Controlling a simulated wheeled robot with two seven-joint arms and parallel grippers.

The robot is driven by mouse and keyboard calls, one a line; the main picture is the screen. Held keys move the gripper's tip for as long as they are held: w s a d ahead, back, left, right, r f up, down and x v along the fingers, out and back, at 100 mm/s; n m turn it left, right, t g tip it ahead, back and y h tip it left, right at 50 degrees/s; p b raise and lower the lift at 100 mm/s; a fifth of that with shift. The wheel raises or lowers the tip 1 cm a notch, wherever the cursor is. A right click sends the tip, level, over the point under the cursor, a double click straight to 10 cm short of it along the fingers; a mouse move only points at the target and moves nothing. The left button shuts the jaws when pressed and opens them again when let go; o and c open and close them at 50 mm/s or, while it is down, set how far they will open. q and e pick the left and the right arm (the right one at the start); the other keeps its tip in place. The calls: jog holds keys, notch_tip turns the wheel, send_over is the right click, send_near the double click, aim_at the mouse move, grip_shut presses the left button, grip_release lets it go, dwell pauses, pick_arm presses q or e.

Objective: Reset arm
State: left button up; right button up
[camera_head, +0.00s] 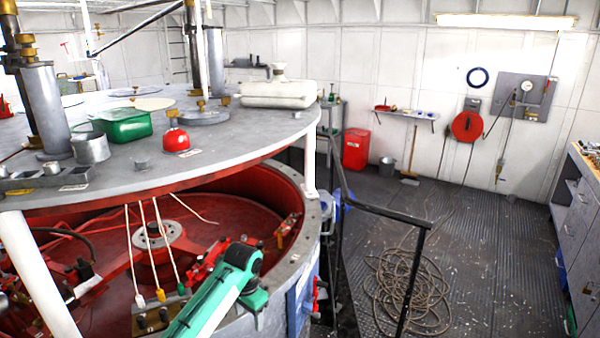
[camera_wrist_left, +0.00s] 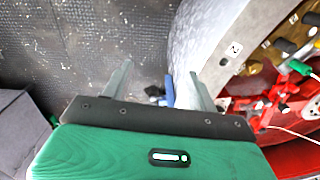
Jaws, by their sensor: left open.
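My left arm (camera_head: 215,298), white and green, reaches in from the bottom centre of the head view over the near side of the red drum. Its green end bends down by the drum's grey rim. In the left wrist view my left gripper (camera_wrist_left: 160,73) is open. Its two fingers are well apart with nothing held between them. They point past the outside of the grey rim, with the dark floor and a blue item beyond. The fingertips are not clear in the head view. My right gripper is in neither view.
The red drum (camera_head: 272,187) holds cables, coloured plugs and red fittings. A round grey table (camera_head: 120,173) overhangs it. A dark railing (camera_head: 385,212) stands to the right. Coiled rope (camera_head: 408,290) lies on the ribbed floor. A grey cabinet (camera_head: 580,235) stands at the far right.

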pick_arm(q)
jog(key=s+a+f+n, duration=0.15)
jog(key=s+f, duration=0.45)
jog(key=f, duration=0.6)
jog(key=s+a+f+n, duration=0.1)
jog(key=s+a+f, duration=0.35)
jog(key=f, duration=0.75)
jog(key=s+f+n, duration=0.1)
jog(key=s+f, duration=0.6)
jog(key=f, duration=0.6)
jog(key=s+a+f+n, duration=0.1)
jog(key=s+a+f, duration=0.1)
jog(key=s+f, duration=0.6)
jog(key=s+a+f, duration=0.2)
jog(key=s+f, duration=0.3)
jog(key=s, duration=0.8)
jog(key=s+a+f, duration=0.1)
jog(key=s+f, duration=0.1)
jog(key=s, duration=0.8)
jog(key=s+a+f, duration=0.1)
jog(key=s+f, duration=0.1)
jog(key=s, duration=0.9)
jog(key=shift+s+a+f+n+t, duration=0.2)
jog(key=shift+a+f+n+t, duration=0.1)
jog(key=shift+a+n+t, duration=0.1)
